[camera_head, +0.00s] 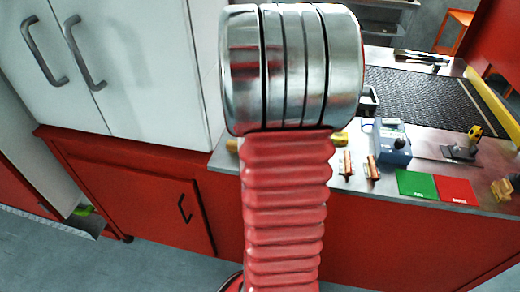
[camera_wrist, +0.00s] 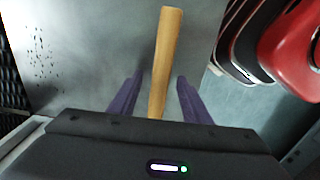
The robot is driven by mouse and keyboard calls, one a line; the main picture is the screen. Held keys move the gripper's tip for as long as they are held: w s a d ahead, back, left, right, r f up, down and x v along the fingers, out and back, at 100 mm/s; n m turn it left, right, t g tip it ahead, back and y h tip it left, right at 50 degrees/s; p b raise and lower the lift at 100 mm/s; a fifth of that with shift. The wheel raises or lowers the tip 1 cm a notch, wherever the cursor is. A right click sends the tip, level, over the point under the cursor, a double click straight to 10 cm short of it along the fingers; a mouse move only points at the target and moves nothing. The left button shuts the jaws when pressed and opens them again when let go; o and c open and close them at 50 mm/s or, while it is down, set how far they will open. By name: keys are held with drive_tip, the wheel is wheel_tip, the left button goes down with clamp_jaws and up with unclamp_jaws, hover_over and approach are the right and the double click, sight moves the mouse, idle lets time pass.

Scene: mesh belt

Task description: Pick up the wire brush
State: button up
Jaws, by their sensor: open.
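In the wrist view, a plain wooden handle (camera_wrist: 168,45) runs from the top of the picture down between the two purple fingers of my gripper (camera_wrist: 160,79). I take it for the wire brush's handle; no bristles show, and its lower end is hidden behind the gripper body. My gripper is open, with a gap on each side of the handle. In the camera_head view my arm hides the gripper. A small piece of tan wood (camera_head: 232,145) shows at the bench edge just left of my arm, perhaps the handle's end.
The metal bench (camera_head: 330,190) holds a blue device (camera_head: 393,147), small copper-coloured pieces (camera_head: 347,163), a green mat (camera_head: 416,185), a red mat (camera_head: 455,191) and a yellow-black tool (camera_head: 475,132). The dark mesh belt (camera_head: 425,98) lies behind. White cabinets (camera_head: 150,60) stand left.

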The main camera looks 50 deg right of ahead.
drive_tip(key=shift+f, duration=0.2)
idle(0.4)
drive_tip(key=shift+c, duration=0.5)
clamp_jaws()
